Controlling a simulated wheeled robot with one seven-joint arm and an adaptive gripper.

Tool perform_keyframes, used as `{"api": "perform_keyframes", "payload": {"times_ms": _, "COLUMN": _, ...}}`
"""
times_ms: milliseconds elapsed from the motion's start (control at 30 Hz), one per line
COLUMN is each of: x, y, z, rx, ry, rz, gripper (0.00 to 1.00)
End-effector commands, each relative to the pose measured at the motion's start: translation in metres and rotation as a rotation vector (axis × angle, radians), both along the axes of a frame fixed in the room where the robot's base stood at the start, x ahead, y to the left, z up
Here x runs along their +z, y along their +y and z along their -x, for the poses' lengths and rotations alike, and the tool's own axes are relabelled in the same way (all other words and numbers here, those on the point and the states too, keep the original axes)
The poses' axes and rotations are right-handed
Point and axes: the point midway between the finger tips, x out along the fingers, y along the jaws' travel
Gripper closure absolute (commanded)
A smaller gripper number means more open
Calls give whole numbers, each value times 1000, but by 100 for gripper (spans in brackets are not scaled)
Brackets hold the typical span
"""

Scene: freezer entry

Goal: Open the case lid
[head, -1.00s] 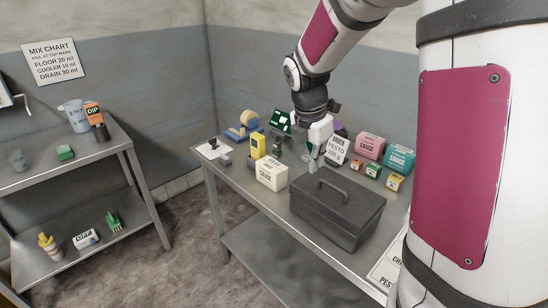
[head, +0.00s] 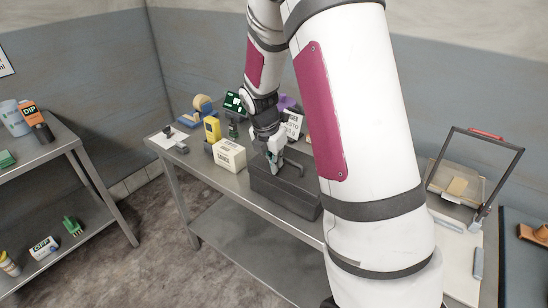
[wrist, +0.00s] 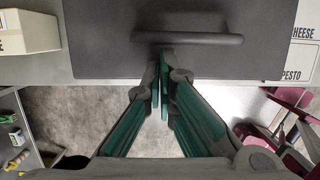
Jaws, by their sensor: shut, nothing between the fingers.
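The case (head: 283,193) is a dark grey box with a bar handle on its lid, standing on the steel table. Its lid (wrist: 110,30) lies flat and closed in the wrist view, with the handle (wrist: 190,39) near the fingertips. My gripper (head: 274,170) is low at the case's near side, pointing down. In the wrist view my gripper (wrist: 161,62) is shut and empty, its green-padded fingers together at the case's front edge. I cannot tell whether the tips touch the case. My arm hides the case's right end in the head view.
A cream box (head: 229,155) stands just left of the case, with a yellow bottle (head: 212,129) behind it. The steel table (head: 190,160) has an open front edge and a lower shelf. A framed cart (head: 470,185) stands right of my arm. A shelf (head: 60,150) stands left.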

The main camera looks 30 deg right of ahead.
Motion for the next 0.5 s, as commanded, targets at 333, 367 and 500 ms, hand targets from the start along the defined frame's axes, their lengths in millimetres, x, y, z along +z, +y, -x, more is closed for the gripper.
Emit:
{"api": "perform_keyframes", "payload": {"times_ms": 333, "x": 0, "y": 0, "z": 0, "rx": -1, "ry": -1, "rz": -1, "gripper": 100}}
{"api": "perform_keyframes", "payload": {"times_ms": 367, "x": 1, "y": -1, "z": 0, "rx": -2, "ry": -1, "rz": -2, "gripper": 100}}
{"api": "perform_keyframes", "payload": {"times_ms": 500, "x": 4, "y": -3, "z": -1, "rx": -2, "ry": 4, "rz": -18, "gripper": 100}}
